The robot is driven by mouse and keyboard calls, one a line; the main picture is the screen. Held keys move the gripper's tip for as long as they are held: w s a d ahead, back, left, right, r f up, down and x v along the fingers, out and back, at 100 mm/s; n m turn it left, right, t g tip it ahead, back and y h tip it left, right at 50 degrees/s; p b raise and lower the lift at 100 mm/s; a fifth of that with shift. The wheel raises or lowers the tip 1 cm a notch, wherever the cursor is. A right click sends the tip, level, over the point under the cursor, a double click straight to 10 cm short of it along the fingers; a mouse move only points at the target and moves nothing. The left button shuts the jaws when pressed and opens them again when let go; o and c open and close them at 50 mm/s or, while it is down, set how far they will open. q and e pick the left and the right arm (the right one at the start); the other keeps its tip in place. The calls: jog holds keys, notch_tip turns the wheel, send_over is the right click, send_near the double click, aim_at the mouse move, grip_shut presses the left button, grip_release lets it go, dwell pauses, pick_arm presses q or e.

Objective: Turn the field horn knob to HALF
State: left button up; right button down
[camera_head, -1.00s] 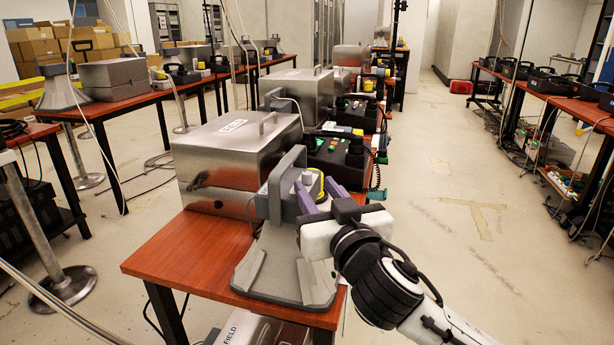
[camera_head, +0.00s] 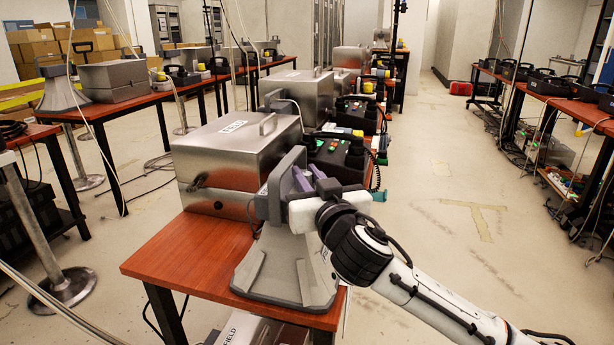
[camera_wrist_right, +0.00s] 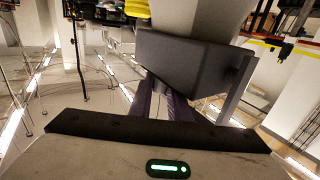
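The grey field horn (camera_head: 290,262) stands on the near end of the red-brown table, with an upright bracket at its top. It also shows in the wrist view as a dark grey block with a pale bell (camera_wrist_right: 190,62). My right gripper (camera_head: 303,180) is against the horn's right side in the head view, its purple fingers pointing at the upper part. In the wrist view the fingers (camera_wrist_right: 163,102) run behind the dark block with a narrow gap between them. The tips and the knob are hidden, so the grip and the knob's setting cannot be read. My left gripper is not in view.
The red-brown table (camera_head: 165,262) carries a steel case (camera_head: 225,160) behind the horn and a black phone set (camera_head: 338,160) with a coiled cord. More cases and phones stand further back. A box labelled FIELD (camera_head: 245,328) is beneath. The floor at right is clear.

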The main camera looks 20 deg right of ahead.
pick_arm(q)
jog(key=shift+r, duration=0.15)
pick_arm(e)
jog(key=shift+y, duration=0.3)
jog(key=n+y+p, duration=0.2)
jog(key=y+p, duration=0.1)
jog(key=shift+d+r+n, duration=0.15)
jog(key=shift+n, duration=0.15)
jog(key=n+g+y+p, duration=0.1)
jog(key=n+y+p, duration=0.1)
jog(key=y+p, duration=0.1)
jog(key=n+g+y+p, duration=0.1)
jog(key=n+y+p, duration=0.1)
jog(key=y+p, duration=0.1)
jog(key=shift+r+p, duration=0.2)
jog(key=shift+p, duration=0.45)
jog(key=shift+f+n+g+y+p, duration=0.1)
jog(key=shift+n+g+y+p, duration=0.35)
jog(key=shift+p, duration=0.35)
jog(key=shift+f+n+g+y+p, duration=0.25)
jog(key=shift+g+y+p, duration=0.2)
jog(key=shift+y+p, duration=0.15)
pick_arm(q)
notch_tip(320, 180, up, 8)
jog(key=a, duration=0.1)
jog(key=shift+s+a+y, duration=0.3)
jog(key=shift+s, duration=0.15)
